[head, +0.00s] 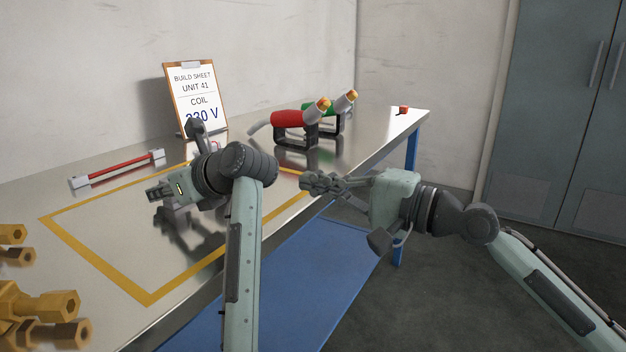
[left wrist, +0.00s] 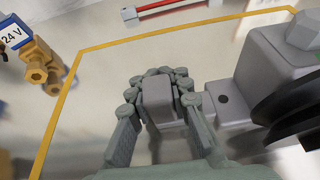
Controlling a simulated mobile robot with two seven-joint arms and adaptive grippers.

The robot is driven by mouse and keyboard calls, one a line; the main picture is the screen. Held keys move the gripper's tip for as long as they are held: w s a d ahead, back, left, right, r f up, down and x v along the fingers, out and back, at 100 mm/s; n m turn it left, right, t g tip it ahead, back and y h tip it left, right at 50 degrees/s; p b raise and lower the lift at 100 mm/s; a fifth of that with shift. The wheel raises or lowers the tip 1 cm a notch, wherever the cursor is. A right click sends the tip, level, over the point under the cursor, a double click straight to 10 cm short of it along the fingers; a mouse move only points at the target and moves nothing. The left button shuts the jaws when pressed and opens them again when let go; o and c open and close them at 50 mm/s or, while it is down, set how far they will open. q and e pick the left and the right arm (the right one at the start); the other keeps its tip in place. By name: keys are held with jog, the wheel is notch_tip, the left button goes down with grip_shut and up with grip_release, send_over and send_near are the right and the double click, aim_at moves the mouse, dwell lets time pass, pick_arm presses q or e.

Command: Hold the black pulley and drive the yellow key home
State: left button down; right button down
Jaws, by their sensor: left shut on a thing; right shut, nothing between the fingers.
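My left gripper (head: 158,192) is over the yellow-outlined area of the bench. In the left wrist view its fingers (left wrist: 160,100) are closed around a small grey block (left wrist: 157,92). A larger grey body (left wrist: 275,75) with a hex-shaped top and dark curved parts stands just right of the fingers. I cannot tell whether the block is joined to it. My right gripper (head: 310,183) is shut and empty, by the bench's front edge, right of the left arm.
A red bar with grey ends (head: 118,170) lies at the back left. Brass fittings (head: 45,305) stand front left. A build sheet (head: 195,98) reads COIL 230 V. Red (head: 287,118) and green handled tools sit in black frames, and a small red item (head: 403,109) lies far right.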

pick_arm(q)
jog(key=c, duration=1.3)
grip_release()
